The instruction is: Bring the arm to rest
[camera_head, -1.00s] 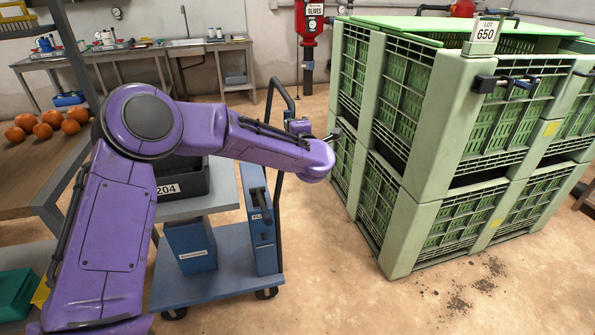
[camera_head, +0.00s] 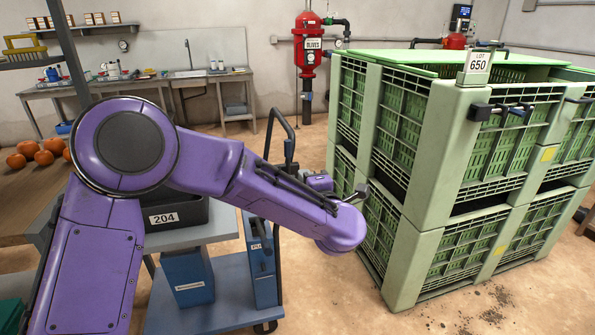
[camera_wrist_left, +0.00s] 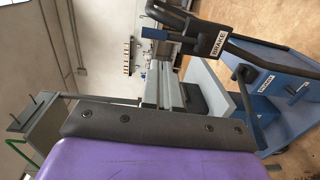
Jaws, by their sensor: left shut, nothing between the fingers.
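My left arm is purple and comes in from the left in the head view. Its elbow is raised and its forearm slopes down to the right. My left gripper (camera_head: 360,192) shows small and dark beyond the wrist end, in front of the green slatted bins (camera_head: 412,190). Its fingers look closed, with nothing seen in them. Whether it touches the bins I cannot tell. My right gripper is in neither view.
A blue cart (camera_head: 215,300) with a dark crate (camera_head: 178,216) marked 204 stands behind and below the forearm. Its BRAKE handle (camera_wrist_left: 215,42) is near in the left wrist view. Orange pumpkins (camera_head: 44,158) lie on a wooden table at left.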

